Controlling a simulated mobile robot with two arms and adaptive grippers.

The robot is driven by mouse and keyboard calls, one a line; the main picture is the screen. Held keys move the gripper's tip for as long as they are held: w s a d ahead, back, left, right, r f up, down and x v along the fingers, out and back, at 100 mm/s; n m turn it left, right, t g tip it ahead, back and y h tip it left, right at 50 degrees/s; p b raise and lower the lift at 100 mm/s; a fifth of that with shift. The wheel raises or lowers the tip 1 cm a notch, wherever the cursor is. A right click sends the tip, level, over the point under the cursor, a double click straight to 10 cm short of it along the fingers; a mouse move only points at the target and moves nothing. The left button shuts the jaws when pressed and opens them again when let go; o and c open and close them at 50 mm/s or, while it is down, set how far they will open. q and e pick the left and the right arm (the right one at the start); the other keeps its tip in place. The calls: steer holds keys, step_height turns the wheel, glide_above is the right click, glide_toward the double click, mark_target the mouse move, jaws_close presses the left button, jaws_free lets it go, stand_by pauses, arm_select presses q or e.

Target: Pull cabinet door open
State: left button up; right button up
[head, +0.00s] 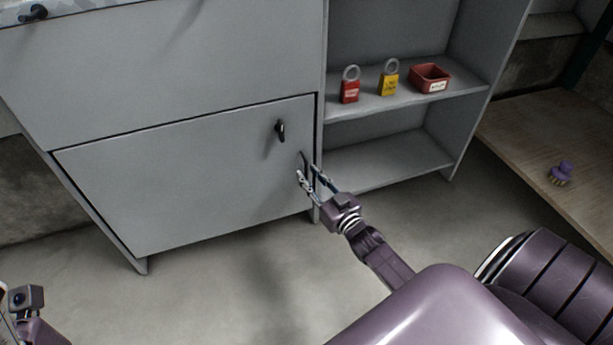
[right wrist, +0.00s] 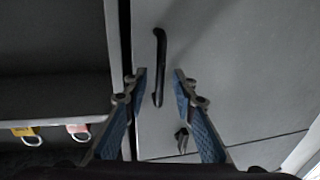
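The grey cabinet's lower door (head: 190,175) looks closed, with a dark seam along its top and right edges. A dark vertical handle (head: 303,160) is near its right edge, partly hidden by my right gripper (head: 311,177). In the right wrist view the handle (right wrist: 159,65) lies ahead of and between the spread blue-padded fingers of the right gripper (right wrist: 159,78). The fingers are open, and I see no contact with the handle. A black latch knob (head: 280,130) is above and left of the handle. My left gripper's fingers are out of view.
The open shelf (head: 400,100) right of the door holds a red padlock (head: 350,88), a yellow padlock (head: 389,80) and a red bin (head: 429,78). A purple brush (head: 560,173) lies on a wooden surface (head: 520,130) at the right. The floor before the door is clear.

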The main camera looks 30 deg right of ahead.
steer(key=shift+w, duration=1.05)
jaws_close()
